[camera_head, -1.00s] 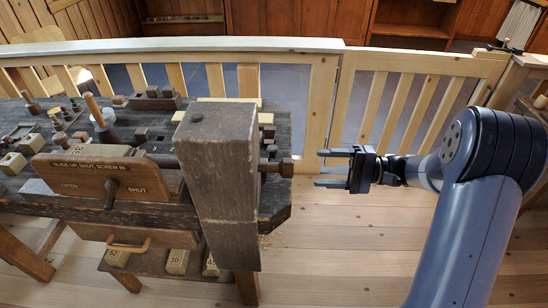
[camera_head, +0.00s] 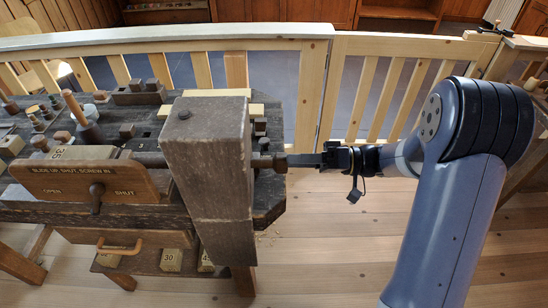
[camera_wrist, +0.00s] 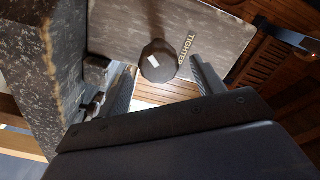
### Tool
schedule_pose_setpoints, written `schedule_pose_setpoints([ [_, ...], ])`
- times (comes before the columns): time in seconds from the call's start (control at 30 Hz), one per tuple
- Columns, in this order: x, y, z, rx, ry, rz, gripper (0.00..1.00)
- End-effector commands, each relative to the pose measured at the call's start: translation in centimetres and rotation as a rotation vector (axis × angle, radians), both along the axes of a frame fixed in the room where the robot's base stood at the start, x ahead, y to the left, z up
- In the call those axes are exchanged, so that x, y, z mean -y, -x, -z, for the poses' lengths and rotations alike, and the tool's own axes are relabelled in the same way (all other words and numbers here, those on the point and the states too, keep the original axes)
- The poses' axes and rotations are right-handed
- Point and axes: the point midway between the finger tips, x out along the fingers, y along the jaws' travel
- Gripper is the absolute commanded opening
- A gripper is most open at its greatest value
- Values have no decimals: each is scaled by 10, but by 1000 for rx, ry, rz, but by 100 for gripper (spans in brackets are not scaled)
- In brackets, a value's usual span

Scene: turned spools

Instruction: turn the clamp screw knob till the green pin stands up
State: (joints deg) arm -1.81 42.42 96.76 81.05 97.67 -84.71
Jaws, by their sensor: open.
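The clamp screw knob (camera_head: 280,163) is a dark round knob at the right end of the screw, just right of the thick upright post (camera_head: 208,165). In the wrist view the knob (camera_wrist: 158,64) has a small white mark and sits in front of a panel lettered "TIGHTEN". My gripper (camera_head: 298,160) is level with the knob, its fingers pointing left at it. In the wrist view my gripper (camera_wrist: 164,70) is open, with one fingertip on each side of the knob. I cannot tell whether the fingers touch it. I cannot make out the green pin in either view.
A wooden board (camera_head: 85,182) lettered "OPEN" and "SHUT" is left of the post, with a block marked 35 (camera_head: 75,153) behind it. Loose blocks and pegs lie on the dark bench. A slatted rail (camera_head: 400,95) runs behind. Floor right of the bench is clear.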

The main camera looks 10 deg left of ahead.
Motion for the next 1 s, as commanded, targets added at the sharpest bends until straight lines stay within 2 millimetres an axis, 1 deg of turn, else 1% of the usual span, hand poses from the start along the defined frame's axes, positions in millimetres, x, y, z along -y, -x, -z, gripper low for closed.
schedule_pose_setpoints([
  [0.03, -11, 3, -2, -1, 0, -4, 64],
  [0.1, -23, 6, -2, -1, 0, -5, 64],
  [0.2, -37, 9, -1, -2, 1, -4, 64],
  [0.3, -47, 11, 0, -2, 0, -1, 64],
  [0.47, -54, 13, 0, -2, 0, 0, 64],
  [0.7, -55, 13, 0, -2, 1, 1, 64],
  [0.77, -55, 13, 0, -2, 1, 1, 60],
  [1.0, -55, 13, 0, -1, 0, 1, 40],
])
